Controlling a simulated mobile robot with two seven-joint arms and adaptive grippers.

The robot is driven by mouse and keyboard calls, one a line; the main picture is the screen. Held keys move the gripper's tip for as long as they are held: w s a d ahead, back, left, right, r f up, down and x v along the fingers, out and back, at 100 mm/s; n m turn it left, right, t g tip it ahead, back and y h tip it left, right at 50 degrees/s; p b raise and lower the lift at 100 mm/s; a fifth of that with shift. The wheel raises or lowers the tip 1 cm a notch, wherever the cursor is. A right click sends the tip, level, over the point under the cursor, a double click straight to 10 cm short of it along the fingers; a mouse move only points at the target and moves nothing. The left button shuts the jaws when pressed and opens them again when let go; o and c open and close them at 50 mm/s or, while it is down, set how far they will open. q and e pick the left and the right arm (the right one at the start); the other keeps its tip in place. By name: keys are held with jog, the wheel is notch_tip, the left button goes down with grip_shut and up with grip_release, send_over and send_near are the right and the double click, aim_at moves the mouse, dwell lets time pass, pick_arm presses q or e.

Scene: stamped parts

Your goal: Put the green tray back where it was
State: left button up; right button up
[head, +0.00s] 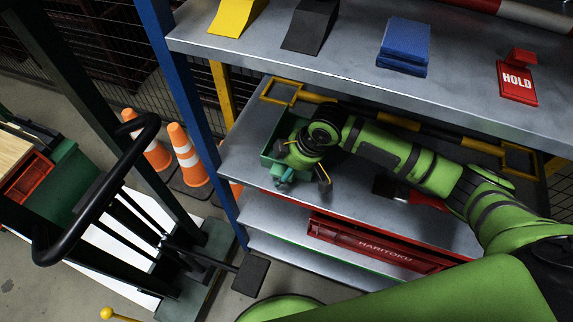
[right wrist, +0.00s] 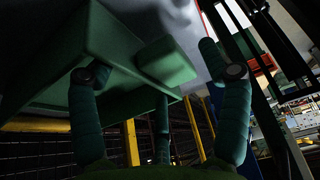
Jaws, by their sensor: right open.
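The green tray (head: 268,160) is at the left end of the second shelf, partly hidden behind my right gripper (head: 303,176). In the right wrist view the tray (right wrist: 120,45) looms large at upper left. A small green block-like part (right wrist: 166,62) shows beside it, between the fingers of my right gripper (right wrist: 160,70). The fingers are spread open and hold nothing that I can see. The left finger overlaps the tray in the picture; whether it touches cannot be told. My left gripper is not in view.
The top shelf (head: 330,50) overhangs close above my right arm and carries a yellow wedge (head: 236,14), black wedge (head: 310,26), blue block (head: 404,46) and red HOLD sign (head: 517,80). A red HARITOKU bin (head: 380,243) sits below. A blue post (head: 185,90) stands left, with cones beyond.

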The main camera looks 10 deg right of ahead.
jog(key=v, duration=0.7)
jog(key=shift+r+b, duration=0.35)
jog(key=shift+r, duration=0.05)
